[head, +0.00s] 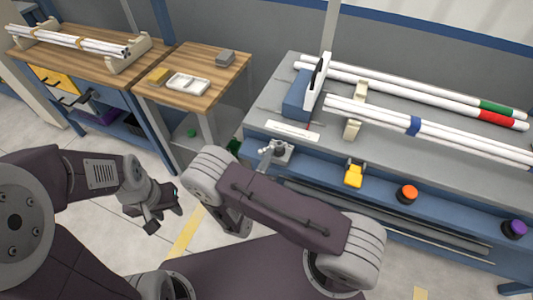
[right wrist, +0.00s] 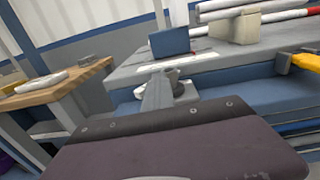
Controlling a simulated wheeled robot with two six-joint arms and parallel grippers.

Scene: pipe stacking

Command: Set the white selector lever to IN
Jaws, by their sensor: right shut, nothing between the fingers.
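The white selector lever (head: 266,150) sits on a small grey mount (head: 281,153) at the front left edge of the grey bench. In the right wrist view its pale mount (right wrist: 186,91) shows just right of my right gripper (right wrist: 157,82). That gripper is shut and empty, its fingers pointing at the bench front beside the lever; I cannot tell whether they touch it. My left gripper (head: 163,212) is open and empty over the floor. A white label strip (head: 292,131) lies behind the lever, its text unreadable.
White pipes with green, red and blue bands lie on the bench (head: 265,118) near a blue block (head: 296,106). A wooden table (head: 205,98) stands left.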

